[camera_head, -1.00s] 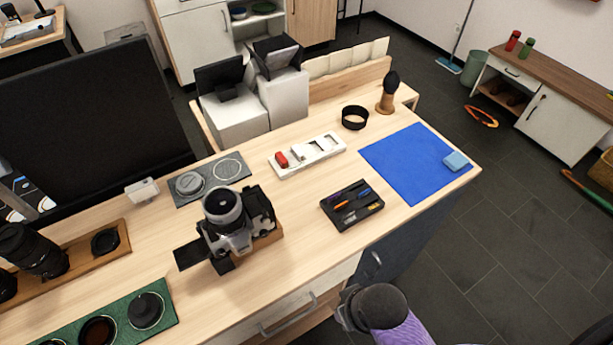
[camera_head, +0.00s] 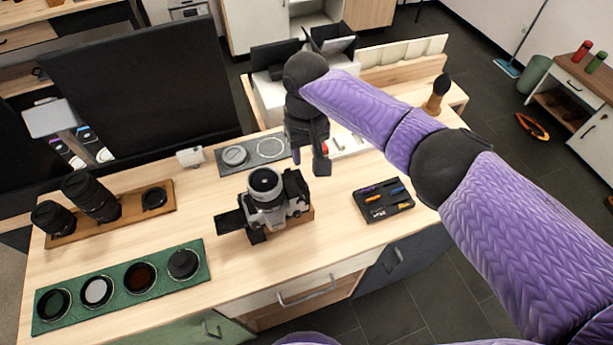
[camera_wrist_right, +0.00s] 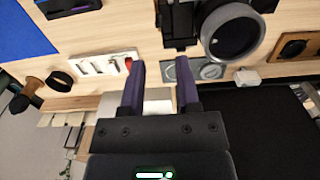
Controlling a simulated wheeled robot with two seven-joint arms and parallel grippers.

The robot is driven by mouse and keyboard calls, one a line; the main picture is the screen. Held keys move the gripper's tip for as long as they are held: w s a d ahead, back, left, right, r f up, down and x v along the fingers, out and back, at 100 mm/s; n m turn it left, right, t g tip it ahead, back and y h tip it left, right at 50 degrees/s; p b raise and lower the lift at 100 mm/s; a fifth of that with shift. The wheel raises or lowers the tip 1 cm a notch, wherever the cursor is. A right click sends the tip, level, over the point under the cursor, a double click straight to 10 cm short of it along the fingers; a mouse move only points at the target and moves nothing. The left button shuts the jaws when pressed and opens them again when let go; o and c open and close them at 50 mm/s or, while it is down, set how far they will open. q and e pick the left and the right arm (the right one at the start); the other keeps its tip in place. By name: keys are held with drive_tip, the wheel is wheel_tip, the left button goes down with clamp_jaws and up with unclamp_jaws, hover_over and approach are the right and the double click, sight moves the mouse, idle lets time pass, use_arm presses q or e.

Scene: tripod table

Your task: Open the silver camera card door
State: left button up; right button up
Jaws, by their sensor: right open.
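The silver camera (camera_head: 268,212) stands upright on a small wooden block on the workbench, lens pointing up and a dark panel (camera_head: 229,222) folded out at its left. A dark part (camera_head: 296,186) is at its right side; I cannot tell whether it is the card door or how far it is open. My right gripper (camera_head: 320,165) is open and empty, above the table just right of and behind the camera. In the right wrist view its fingers (camera_wrist_right: 160,80) are apart, and the camera (camera_wrist_right: 190,22) shows beyond them at the top, not touching.
A black tray (camera_head: 383,201) of small tools lies right of the camera. A grey mat (camera_head: 225,163) with round items lies behind it. A lens board (camera_head: 130,208) and green filter mat (camera_head: 120,290) lie at left. Bare wood (camera_head: 330,245) is in front.

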sight(306, 183)
wheel_tip(306, 183, down, 9)
drive_tip(key=b, duration=0.2)
drive_tip(key=shift+r+b, duration=0.15)
drive_tip(key=shift+b, duration=0.25)
drive_tip(key=shift+r, duration=0.1)
clamp_jaws()
